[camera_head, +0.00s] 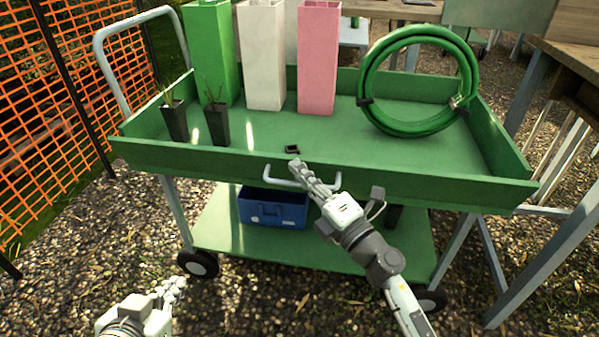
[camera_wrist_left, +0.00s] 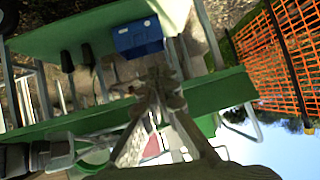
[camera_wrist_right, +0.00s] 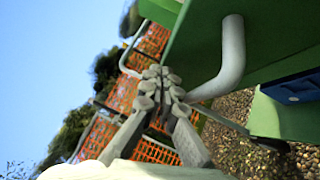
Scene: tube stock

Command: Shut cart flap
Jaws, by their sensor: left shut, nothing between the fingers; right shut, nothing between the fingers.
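The green cart's front panel (camera_head: 350,180), which I take to be the flap, stands up along the tray's near side and looks roughly upright. A grey bar handle (camera_head: 330,183) is fixed to its outer face. It also shows in the right wrist view (camera_wrist_right: 232,55). My right gripper (camera_head: 297,166) is shut and empty with its fingertips at the panel, by the handle. In the right wrist view its tips (camera_wrist_right: 162,80) are beside the handle; I cannot tell whether they touch. My left gripper (camera_head: 168,290) is shut and empty, low in front of the cart's left end.
The tray holds a green hose coil (camera_head: 372,105), two small potted plants (camera_head: 216,124), a small black object (camera_head: 292,149) and tall green, white and pink boxes (camera_head: 318,60). A blue crate (camera_head: 273,209) sits on the lower shelf (camera_head: 215,228). Orange fencing (camera_head: 60,110) stands left; a table (camera_head: 575,70) stands right.

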